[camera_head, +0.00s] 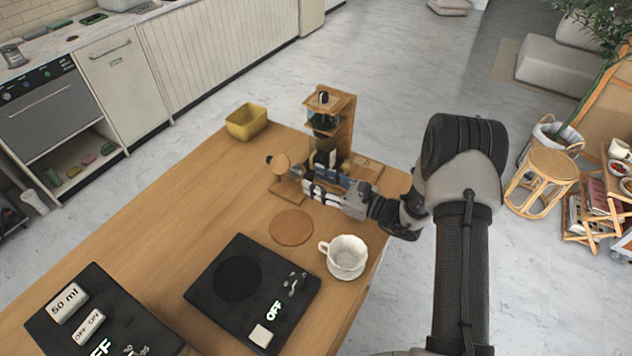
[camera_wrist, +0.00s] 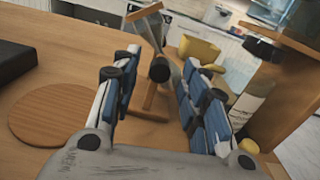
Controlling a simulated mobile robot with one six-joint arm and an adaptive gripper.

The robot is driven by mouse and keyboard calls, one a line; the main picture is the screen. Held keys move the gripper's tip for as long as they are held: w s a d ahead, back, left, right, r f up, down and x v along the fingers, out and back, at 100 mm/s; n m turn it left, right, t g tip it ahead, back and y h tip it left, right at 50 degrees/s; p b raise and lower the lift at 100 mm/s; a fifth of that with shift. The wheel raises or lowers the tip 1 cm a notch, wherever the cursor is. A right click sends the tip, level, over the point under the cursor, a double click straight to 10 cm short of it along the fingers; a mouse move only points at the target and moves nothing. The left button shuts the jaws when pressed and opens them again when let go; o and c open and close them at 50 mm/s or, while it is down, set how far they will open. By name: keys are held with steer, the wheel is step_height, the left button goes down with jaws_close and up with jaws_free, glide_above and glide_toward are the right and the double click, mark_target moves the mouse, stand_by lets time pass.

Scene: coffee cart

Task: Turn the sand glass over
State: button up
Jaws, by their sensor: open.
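The sand glass (camera_head: 281,164) stands on the wooden table, with a round wooden end plate and a wooden base. In the wrist view, the sand glass (camera_wrist: 156,32) looks tilted on its wooden stand, with a dark round knob facing me. My gripper (camera_head: 312,181) is open, just right of the sand glass in the head view. In the wrist view, my gripper (camera_wrist: 160,62) has its blue-padded fingers apart, with the knob and stand seen in the gap between them. I cannot tell whether they touch it. My fingers hide part of the stand.
A wooden dripper stand (camera_head: 345,125) rises close behind my gripper. A bottle (camera_wrist: 252,100) is right of my fingers. A yellow bin (camera_head: 246,121), round wooden coaster (camera_head: 291,228), white cup (camera_head: 346,255) and black scale (camera_head: 252,291) are on the table.

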steer(key=shift+w+a, duration=0.3)
steer(key=shift+a, duration=0.15)
jaws_close()
stand_by(0.3)
